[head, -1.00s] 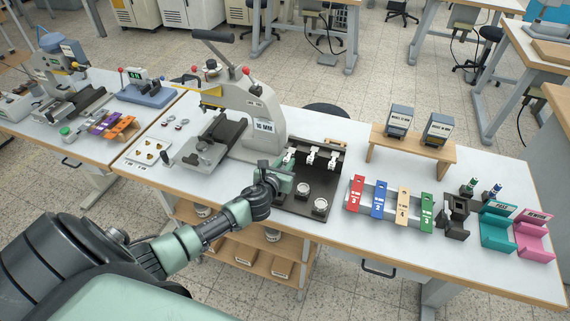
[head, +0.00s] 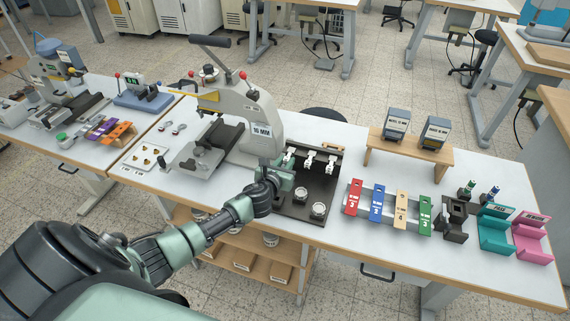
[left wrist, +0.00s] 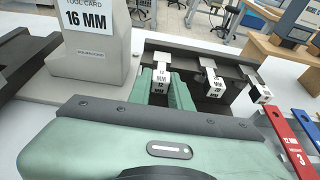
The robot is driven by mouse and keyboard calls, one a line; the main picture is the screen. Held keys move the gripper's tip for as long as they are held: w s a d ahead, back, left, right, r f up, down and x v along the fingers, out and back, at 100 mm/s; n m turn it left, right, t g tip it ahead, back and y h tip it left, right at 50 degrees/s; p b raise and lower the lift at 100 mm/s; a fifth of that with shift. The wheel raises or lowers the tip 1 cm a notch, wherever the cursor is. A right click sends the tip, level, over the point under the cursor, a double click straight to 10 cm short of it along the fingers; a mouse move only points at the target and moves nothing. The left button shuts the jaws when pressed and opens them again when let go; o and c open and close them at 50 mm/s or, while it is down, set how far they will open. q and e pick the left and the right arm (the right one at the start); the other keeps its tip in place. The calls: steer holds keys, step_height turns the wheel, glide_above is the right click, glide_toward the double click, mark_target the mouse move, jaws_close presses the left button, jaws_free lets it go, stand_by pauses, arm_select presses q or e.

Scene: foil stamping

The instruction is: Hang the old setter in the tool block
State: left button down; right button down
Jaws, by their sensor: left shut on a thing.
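The tool block (head: 322,187) is a black stand with a raised rear rail, right of the press. My left gripper (head: 286,173) is at the left end of its rail. In the left wrist view, the green fingers (left wrist: 161,88) are shut on a white setter labelled 12 MM (left wrist: 160,80), which sits at the rail's left side. Whether the setter rests on the rail is hidden. Two more white-labelled setters hang to the right, a middle one (left wrist: 212,84) and a right one (left wrist: 259,93). My right gripper is not in view.
The press (head: 240,115) with a 16 MM card stands just left of the block. Two round white-topped pieces (head: 318,209) sit on the block's front. Coloured tags on a rack (head: 376,203) stand to the right. A wooden stand (head: 412,148) holds two dark boxes behind.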

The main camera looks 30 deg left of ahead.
arm_select(q)
steer(key=shift+w+a+r, duration=0.1)
steer(key=shift+w, duration=0.15)
steer(key=c, duration=1.2)
jaws_free()
steer(key=v, duration=0.7)
steer(key=shift+s, duration=0.35)
